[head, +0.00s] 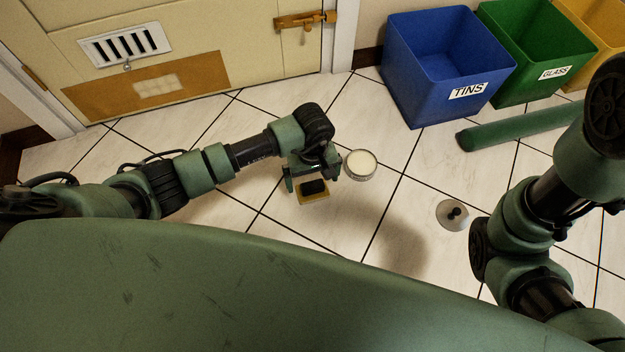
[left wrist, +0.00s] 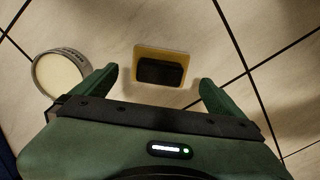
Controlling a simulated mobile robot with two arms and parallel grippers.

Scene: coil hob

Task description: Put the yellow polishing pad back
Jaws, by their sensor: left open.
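The yellow polishing pad (head: 313,190) lies on the tiled floor with a black block on its top. It also shows in the left wrist view (left wrist: 161,67), yellow rim around the black block. My left gripper (head: 312,179) is open above the pad. In the left wrist view the two green fingers (left wrist: 157,82) stand apart, one to each side of the pad, and nothing is between them in a grip. An open round tin (head: 360,165) with cream-coloured contents stands just right of the gripper. A round lid with a dark knob (head: 453,215) lies farther right. My right gripper is out of view.
A blue TINS bin (head: 437,70), a green GLASS bin (head: 530,55) and a yellow bin (head: 597,30) stand at the back right. A green tube (head: 520,127) lies before them. A cream door (head: 190,40) is at the back. Floor between tin and lid is clear.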

